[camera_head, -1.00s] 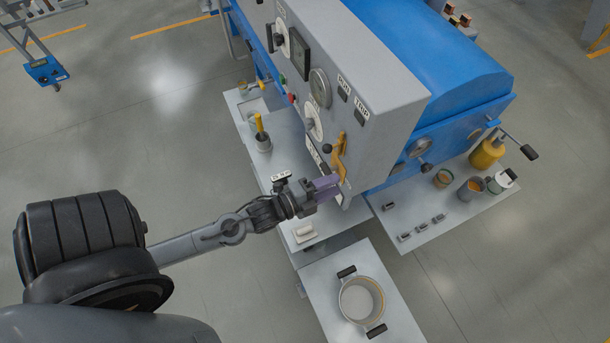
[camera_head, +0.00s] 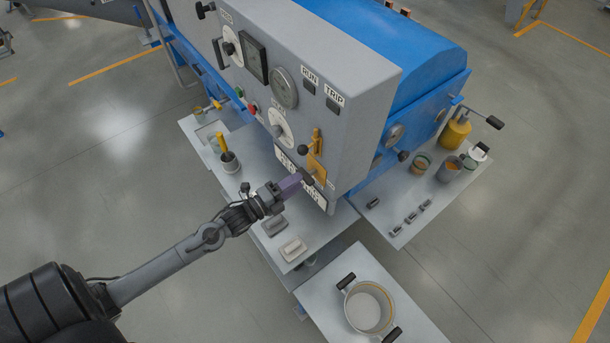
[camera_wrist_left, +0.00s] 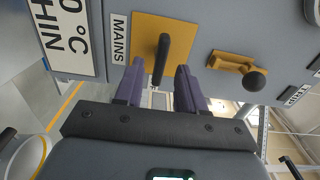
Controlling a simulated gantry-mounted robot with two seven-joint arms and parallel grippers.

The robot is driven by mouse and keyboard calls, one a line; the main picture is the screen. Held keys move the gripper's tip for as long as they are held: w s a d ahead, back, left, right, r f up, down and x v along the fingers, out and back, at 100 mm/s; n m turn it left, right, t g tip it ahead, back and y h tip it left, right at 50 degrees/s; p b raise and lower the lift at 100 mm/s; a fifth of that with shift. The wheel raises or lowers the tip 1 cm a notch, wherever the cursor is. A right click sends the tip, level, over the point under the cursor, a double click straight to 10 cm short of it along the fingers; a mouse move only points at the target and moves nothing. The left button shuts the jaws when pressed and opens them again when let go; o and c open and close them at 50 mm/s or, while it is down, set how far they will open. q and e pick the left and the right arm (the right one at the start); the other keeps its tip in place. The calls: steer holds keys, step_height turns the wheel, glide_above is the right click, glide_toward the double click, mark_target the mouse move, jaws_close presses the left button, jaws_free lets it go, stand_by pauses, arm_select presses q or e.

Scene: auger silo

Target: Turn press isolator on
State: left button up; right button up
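The mains isolator is a yellow plate (camera_head: 317,170) with a black lever (camera_wrist_left: 161,58), low on the front of the grey control panel. In the left wrist view the plate (camera_wrist_left: 186,36) sits beside a MAINS label, and the lever's free end points toward my gripper. My left gripper (camera_wrist_left: 160,88) is open, with one purple finger on each side of the lever's end. I cannot tell whether either finger touches it. In the head view the left gripper (camera_head: 296,184) is close in front of the plate. My right gripper is not in view.
A second yellow fitting with a black ball knob (camera_wrist_left: 256,80) is beside the isolator. The panel (camera_head: 350,120) also carries dials, a gauge and RUN and TRIP labels. Shelves below hold small items. A pot (camera_head: 369,308) stands on a lower table.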

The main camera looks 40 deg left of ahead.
mark_target(305, 176)
arm_select(q)
steer(key=shift+x, duration=2.2)
jaws_close()
